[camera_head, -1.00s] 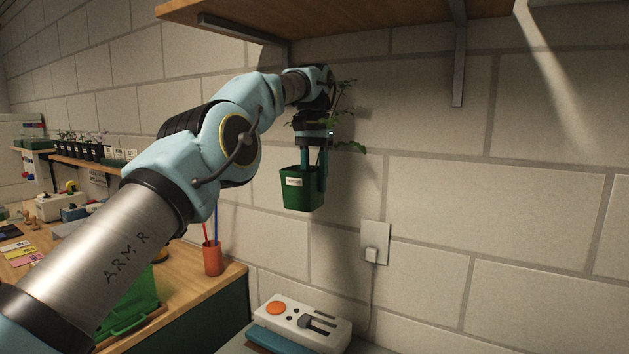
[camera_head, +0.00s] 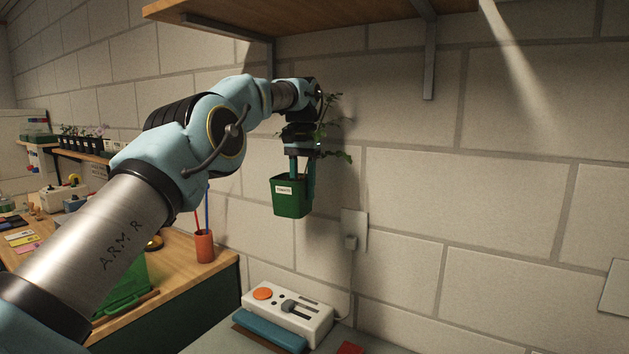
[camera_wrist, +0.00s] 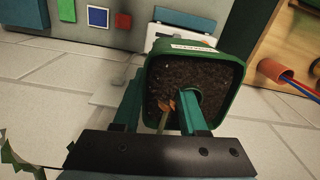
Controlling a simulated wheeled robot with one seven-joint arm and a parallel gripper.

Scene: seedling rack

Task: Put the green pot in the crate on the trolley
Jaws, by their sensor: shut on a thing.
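The green pot (camera_head: 290,202) has a white label and hangs in the air in front of the block wall. My gripper (camera_head: 303,170) is shut on its side wall, with one finger inside the rim and one outside. In the wrist view the pot (camera_wrist: 235,75) shows dark soil and a thin stem, and the gripper (camera_wrist: 158,108) straddles its near wall. Leafy shoots (camera_head: 338,130) show beside the wrist. A green open-looking container (camera_head: 133,275) is partly hidden behind my arm; I cannot tell whether it is the crate. No trolley can be made out.
Below the pot, a white device (camera_head: 318,322) with an orange button and a blue item (camera_head: 270,332) lie on a grey surface. A pen cup (camera_head: 204,247) stands on the wooden bench. A shelf (camera_head: 330,14) overhangs the arm. A wall socket (camera_head: 354,230) is right of the pot.

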